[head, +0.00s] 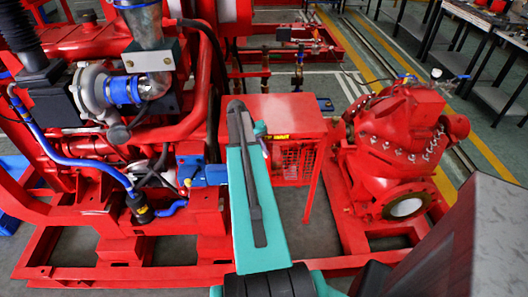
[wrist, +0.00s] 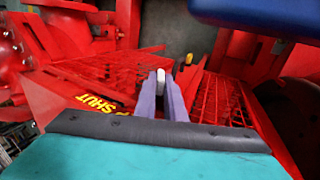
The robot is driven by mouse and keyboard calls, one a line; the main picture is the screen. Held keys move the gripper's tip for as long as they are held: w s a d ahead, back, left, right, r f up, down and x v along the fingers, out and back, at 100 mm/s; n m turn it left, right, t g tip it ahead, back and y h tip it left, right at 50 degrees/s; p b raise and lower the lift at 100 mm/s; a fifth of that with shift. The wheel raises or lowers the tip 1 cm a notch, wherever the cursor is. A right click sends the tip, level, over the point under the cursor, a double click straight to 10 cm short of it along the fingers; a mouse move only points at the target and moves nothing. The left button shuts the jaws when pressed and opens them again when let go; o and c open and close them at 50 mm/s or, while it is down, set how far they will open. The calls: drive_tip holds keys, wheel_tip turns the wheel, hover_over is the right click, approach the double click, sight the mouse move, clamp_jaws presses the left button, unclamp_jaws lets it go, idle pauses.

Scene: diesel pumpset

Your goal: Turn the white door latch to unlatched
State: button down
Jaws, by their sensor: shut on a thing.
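In the wrist view the white door latch (wrist: 160,74) shows as a small pale tip between my gripper's two pale purple fingers. My gripper (wrist: 161,84) is shut on it, and the fingers hide most of the latch. The latch is at the red mesh guard (wrist: 210,100), whose mesh panels lie on both sides of the fingers. In the head view my teal arm reaches to the red guard box (head: 290,112). My gripper and the latch are largely hidden there. I cannot tell the latch's exact angle.
A yellow "SHUT" label (wrist: 92,103) is left of the fingers. In the head view the red engine (head: 110,120) is on the left and the red pump (head: 400,145) on the right, close to the arm.

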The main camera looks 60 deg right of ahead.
drive_tip(key=shift+w+a+f+g+h+b, duration=0.1)
drive_tip(key=shift+w+g+h+b, duration=0.05)
drive_tip(key=shift+g+h+b, duration=0.3)
drive_tip(key=shift+w+a+f+g+h+b, duration=0.15)
drive_tip(key=shift+g+h, duration=0.1)
drive_tip(key=shift+g, duration=0.3)
drive_tip(key=shift+r, duration=0.1)
drive_tip(key=c, duration=1.8)
unclamp_jaws()
drive_tip(key=shift+c, duration=0.2)
drive_tip(key=shift+s, duration=0.1)
drive_tip(key=shift+d, duration=0.1)
drive_tip(key=shift+r, duration=0.15)
drive_tip(key=b+v, duration=0.2)
drive_tip(key=v, duration=1)
drive_tip(key=shift+f, duration=0.2)
